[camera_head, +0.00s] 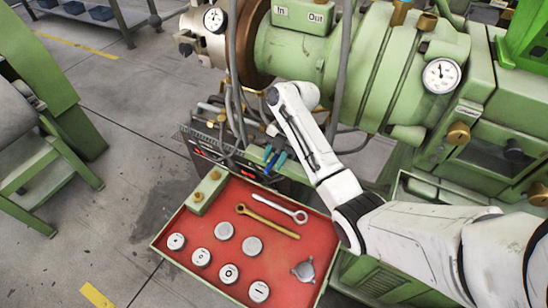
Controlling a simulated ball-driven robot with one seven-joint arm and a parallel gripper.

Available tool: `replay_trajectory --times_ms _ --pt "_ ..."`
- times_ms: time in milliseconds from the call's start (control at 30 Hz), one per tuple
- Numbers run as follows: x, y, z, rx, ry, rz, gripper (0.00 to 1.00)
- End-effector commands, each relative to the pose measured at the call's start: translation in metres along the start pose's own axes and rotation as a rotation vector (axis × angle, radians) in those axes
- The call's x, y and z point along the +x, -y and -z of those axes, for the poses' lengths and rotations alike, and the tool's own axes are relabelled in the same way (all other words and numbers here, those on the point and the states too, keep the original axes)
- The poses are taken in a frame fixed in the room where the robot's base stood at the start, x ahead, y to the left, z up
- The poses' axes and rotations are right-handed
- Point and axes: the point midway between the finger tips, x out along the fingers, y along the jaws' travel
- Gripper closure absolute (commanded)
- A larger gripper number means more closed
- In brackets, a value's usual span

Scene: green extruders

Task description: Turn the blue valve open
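Small blue parts (273,162) show at the middle of the head view, just above the back edge of the red-lined tray and left of my white forearm. They look like short handles, but they are too small for me to tell whether one is the blue valve or how it is turned. My arm comes in from the lower right and bends up to a white wrist in front of the green machine. The wrist lies above and a little right of the blue parts. I cannot make out my gripper's fingers; they seem hidden beyond the wrist.
A red-lined tray (178,262) holds round metal pieces, two wrenches (280,208) and a small star-shaped knob (303,270). A green extruder (395,65) with gauges and hanging grey cables (234,60) fills the upper right. Grey floor (125,140) is clear at left.

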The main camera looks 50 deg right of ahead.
Motion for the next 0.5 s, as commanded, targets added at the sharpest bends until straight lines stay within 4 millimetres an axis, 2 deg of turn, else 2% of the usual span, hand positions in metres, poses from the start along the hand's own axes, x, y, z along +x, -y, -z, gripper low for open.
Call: replay_trajectory --times_ms 333,500 --pt "-0.002 0.0 0.0 0.001 0.001 -0.001 0.57" --pt "-0.022 -0.001 -0.001 0.001 0.003 -0.003 0.57"
